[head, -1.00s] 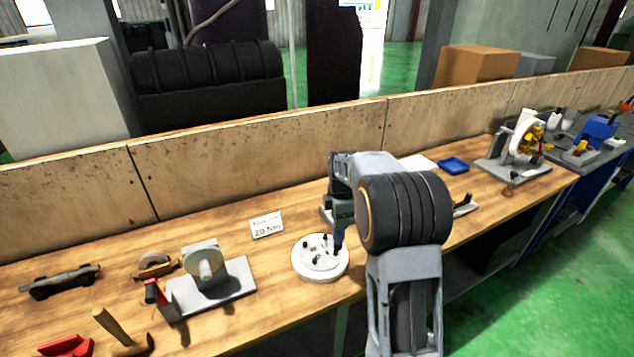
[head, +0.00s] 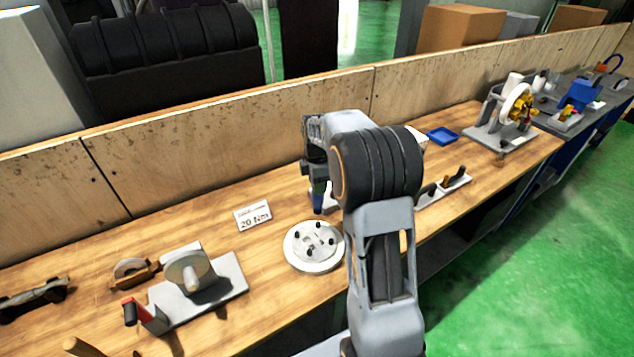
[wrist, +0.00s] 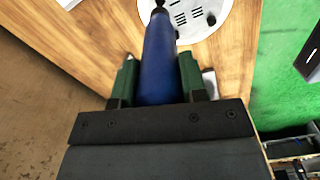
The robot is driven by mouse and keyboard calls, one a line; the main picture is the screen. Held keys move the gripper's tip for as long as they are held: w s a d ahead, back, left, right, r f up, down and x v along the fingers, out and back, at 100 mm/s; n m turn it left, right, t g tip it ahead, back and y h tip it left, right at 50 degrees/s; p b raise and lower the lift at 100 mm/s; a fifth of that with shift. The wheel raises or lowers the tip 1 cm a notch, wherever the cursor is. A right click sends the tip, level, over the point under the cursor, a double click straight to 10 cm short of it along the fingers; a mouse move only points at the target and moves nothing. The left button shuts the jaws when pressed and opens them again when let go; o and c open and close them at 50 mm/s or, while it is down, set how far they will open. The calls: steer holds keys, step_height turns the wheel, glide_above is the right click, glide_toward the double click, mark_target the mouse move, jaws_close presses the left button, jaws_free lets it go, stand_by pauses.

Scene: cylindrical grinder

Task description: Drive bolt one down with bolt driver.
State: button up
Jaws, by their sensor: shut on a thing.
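My gripper (wrist: 157,66) is shut on the blue bolt driver (wrist: 158,82), with a green finger on each side of it. In the head view the bolt driver (head: 318,197) hangs just behind the round white plate (head: 292,262), partly covered by my arm. Several black bolts (head: 308,252) stand upright in the plate. I cannot tell which is bolt one. In the wrist view the driver's dark tip points at the rim of the plate (wrist: 195,28). I cannot tell whether the tip touches anything.
A "20 Nm" sign (head: 253,215) stands behind the plate. A grey fixture with a disc (head: 188,272) is to the left. A tool holder (head: 444,187) lies right of my arm, with a blue tray (head: 443,136) behind. A wooden wall (head: 230,140) backs the bench.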

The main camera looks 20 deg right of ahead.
mark_target(318, 203)
steer(key=shift+f+b, duration=2.45)
steer(key=shift+f, duration=1.1)
steer(key=shift+f+b, duration=0.35)
steer(key=shift+f, duration=0.2)
steer(key=shift+s+f, duration=0.15)
steer(key=shift+f, duration=0.1)
stand_by(0.6)
steer(key=shift+r, duration=0.1)
steer(key=shift+r+p, duration=2.2)
steer(key=shift+r, duration=0.9)
